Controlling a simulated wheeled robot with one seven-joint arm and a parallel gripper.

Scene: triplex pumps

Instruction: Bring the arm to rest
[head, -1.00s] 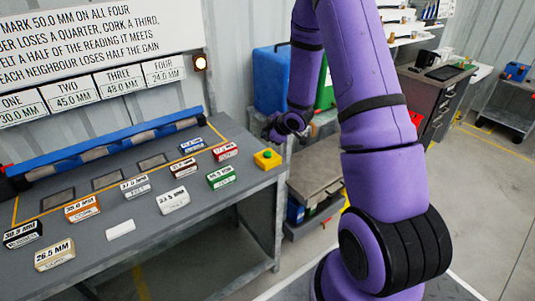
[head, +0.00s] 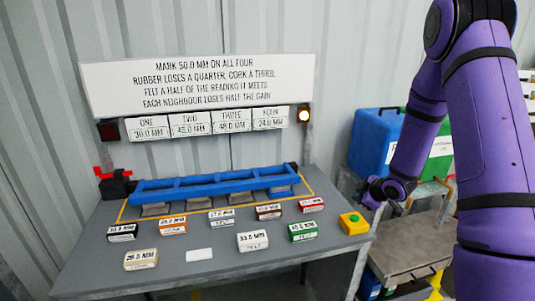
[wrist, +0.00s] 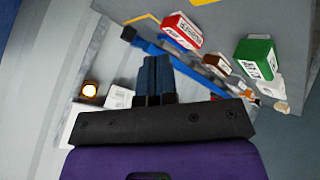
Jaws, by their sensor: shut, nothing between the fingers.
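My purple arm stands at the right of the head view. My gripper (head: 368,197) hangs low and small beyond the table's right edge, above the yellow button box's level, and touches no block that I can see. In the wrist view its two dark fingers (wrist: 154,72) are pressed together with nothing between them. The wrist view looks tilted over the table, with a red block (wrist: 182,32) and a green block (wrist: 255,58) past the fingers.
The grey table (head: 105,225) holds several labelled blocks, a blue frame (head: 215,187) and a yellow button box (head: 353,224). A sign (head: 200,85) and a lit lamp (head: 304,115) are behind. A blue container (head: 375,140) and low bench (head: 410,245) are at right.

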